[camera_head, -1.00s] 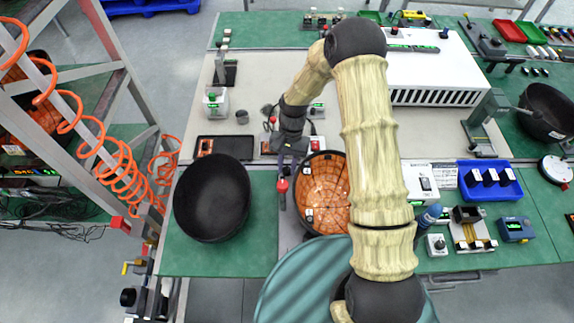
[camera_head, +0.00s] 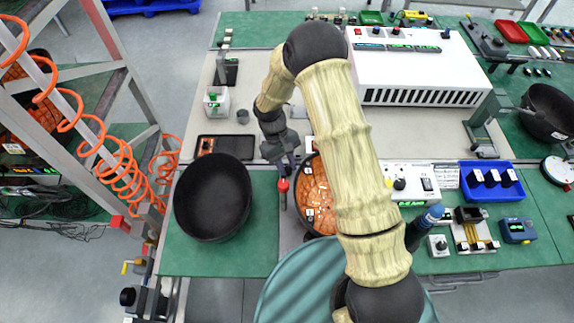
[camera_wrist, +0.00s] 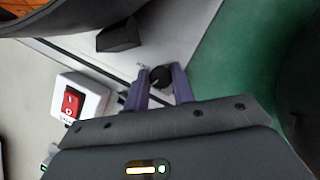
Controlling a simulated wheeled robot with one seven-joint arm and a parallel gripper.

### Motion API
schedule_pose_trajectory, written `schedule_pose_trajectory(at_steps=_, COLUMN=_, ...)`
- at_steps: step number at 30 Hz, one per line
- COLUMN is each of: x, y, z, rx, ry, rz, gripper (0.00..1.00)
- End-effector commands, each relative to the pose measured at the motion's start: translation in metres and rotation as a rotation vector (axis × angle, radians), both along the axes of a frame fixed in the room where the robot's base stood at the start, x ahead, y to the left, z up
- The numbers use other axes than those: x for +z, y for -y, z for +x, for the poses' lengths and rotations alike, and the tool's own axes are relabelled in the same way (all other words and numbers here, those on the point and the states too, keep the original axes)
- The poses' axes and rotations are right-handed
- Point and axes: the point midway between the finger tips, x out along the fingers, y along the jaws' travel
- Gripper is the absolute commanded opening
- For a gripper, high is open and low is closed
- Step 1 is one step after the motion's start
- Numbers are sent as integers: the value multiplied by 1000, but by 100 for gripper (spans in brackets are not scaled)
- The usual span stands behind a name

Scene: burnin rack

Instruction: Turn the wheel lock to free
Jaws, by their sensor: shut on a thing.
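In the wrist view a black round knob (camera_wrist: 160,77) with a small pale mark at its edge sits on a pale plate; I take it to be the wheel lock. My gripper (camera_wrist: 159,84) has its two purple fingers closed on either side of this knob. The knob is hidden in the head view. No label for its position is readable.
A red-topped upright handle (camera_head: 283,186) stands just below my gripper. A black bowl (camera_head: 212,197) is to the left, and a white box with a red rocker switch (camera_wrist: 80,98) is beside the knob. A blue tray (camera_head: 490,181) and a white vented unit (camera_head: 420,65) are on the right.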

Motion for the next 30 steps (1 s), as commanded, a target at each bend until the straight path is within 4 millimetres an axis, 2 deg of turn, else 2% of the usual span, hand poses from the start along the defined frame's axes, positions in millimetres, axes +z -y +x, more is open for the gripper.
schedule_pose_trajectory(at_steps=6, x=2, y=-3, z=1, rx=200, ry=8, rz=3, gripper=2)
schedule_pose_trajectory(at_steps=15, x=1, y=-3, z=1, rx=386, ry=7, rz=4, gripper=2)
schedule_pose_trajectory(at_steps=30, x=2, y=-3, z=1, rx=451, ry=8, rz=4, gripper=2)
